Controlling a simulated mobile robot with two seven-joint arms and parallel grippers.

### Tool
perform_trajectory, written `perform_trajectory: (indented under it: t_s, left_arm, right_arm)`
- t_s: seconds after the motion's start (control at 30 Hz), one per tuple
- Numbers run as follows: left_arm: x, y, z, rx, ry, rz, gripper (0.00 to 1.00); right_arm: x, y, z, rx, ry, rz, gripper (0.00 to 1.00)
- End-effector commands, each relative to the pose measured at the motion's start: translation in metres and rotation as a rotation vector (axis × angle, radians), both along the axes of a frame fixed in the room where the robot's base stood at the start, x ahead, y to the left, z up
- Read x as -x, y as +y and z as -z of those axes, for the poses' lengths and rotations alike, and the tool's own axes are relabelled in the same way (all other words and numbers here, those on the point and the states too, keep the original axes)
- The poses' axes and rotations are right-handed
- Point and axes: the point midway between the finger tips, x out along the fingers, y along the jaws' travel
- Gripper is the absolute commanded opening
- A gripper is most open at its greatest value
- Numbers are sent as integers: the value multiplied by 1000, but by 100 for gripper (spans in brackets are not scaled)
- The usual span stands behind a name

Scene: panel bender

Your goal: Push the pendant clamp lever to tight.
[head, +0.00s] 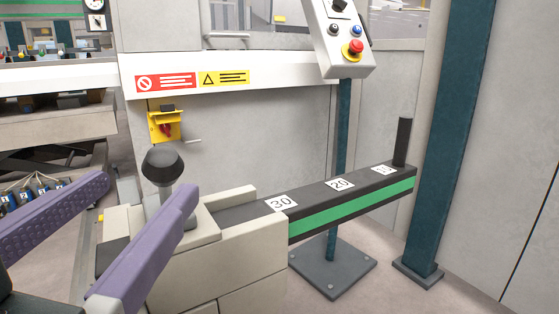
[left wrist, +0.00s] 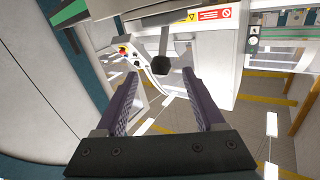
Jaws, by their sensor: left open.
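A lever with a black ball-like knob (head: 163,165) on a grey stem stands up from a beige block (head: 240,240). It is the only lever I see that fits the clamp lever; no tight or loose mark is readable. My left gripper (head: 144,187) has two purple ribbed fingers, open and empty, close to the lever. In the left wrist view the knob (left wrist: 160,70) appears between the fingertips (left wrist: 160,77) or just beyond them, with gaps on both sides. I cannot tell whether anything touches. My right gripper is not in view.
A dark arm with a green stripe (head: 350,208) and number labels extends right from the block. A control pendant (head: 340,45) with a red button stands on a teal post behind it. A yellow switch box (head: 165,125) is on the machine front. A teal column (head: 455,120) stands right.

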Motion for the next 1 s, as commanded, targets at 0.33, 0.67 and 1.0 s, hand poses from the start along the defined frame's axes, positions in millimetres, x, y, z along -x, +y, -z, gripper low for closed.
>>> perform_trajectory:
  t_s: [0.33, 0.67, 1.0]
  left_arm:
    - [-56, 0, -3, -3, -3, -1, 71]
    - [-88, -1, -1, -1, 2, -1, 71]
    - [-90, 0, -1, -1, 3, -1, 66]
  right_arm:
    - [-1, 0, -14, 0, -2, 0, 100]
    - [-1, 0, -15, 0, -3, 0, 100]
    - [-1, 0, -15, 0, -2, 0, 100]
